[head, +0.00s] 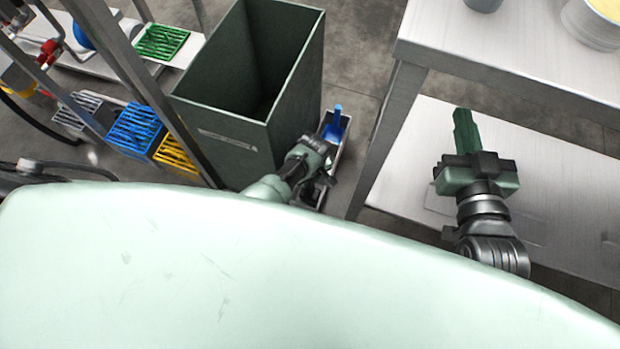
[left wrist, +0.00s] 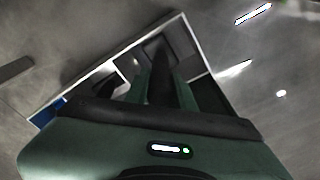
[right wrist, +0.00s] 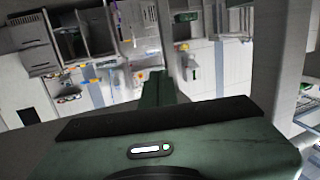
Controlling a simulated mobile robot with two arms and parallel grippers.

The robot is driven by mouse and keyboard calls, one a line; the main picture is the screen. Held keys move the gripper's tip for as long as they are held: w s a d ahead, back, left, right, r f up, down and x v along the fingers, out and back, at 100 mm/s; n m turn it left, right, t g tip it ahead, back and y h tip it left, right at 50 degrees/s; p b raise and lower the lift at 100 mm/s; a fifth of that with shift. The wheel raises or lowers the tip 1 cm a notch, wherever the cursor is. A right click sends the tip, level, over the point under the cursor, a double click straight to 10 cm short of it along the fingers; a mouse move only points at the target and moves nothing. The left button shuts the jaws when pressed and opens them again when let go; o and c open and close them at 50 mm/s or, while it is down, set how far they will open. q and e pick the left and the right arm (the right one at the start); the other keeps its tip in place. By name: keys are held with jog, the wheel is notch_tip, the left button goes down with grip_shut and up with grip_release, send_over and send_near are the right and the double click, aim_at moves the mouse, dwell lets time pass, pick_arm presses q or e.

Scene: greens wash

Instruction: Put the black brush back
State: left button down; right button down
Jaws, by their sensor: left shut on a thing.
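My left gripper (head: 315,150) is low beside the green bin, over a narrow metal-rimmed holder (head: 345,150). In the left wrist view its green fingers (left wrist: 163,88) are shut on a dark thing, which looks like the black brush (left wrist: 159,70). The brush points down toward the holder, whose pale rim (left wrist: 197,45) shows around it. I cannot tell whether the brush touches the holder's floor. A blue tool (head: 334,128) stands at the holder's far end. My right gripper (head: 466,132) is shut and empty over the lower shelf of the steel table; its fingers also show in the right wrist view (right wrist: 155,88).
The tall dark green bin (head: 235,135) stands left of my left gripper. The steel table (head: 510,50) and its lower shelf (head: 570,180) are at right. Blue (head: 135,128), yellow (head: 176,155) and green (head: 162,42) slatted crates sit at left behind metal posts.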

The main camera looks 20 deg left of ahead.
jog(key=shift+r, duration=0.1)
jog(key=shift+w+a+r, duration=0.1)
jog(key=shift+r, duration=0.15)
pick_arm(q)
jog(key=shift+f, duration=0.2)
pick_arm(e)
jog(key=shift+a+r+t, duration=0.1)
jog(key=shift+r+t, duration=0.4)
pick_arm(q)
jog(key=c, duration=1.1)
grip_release()
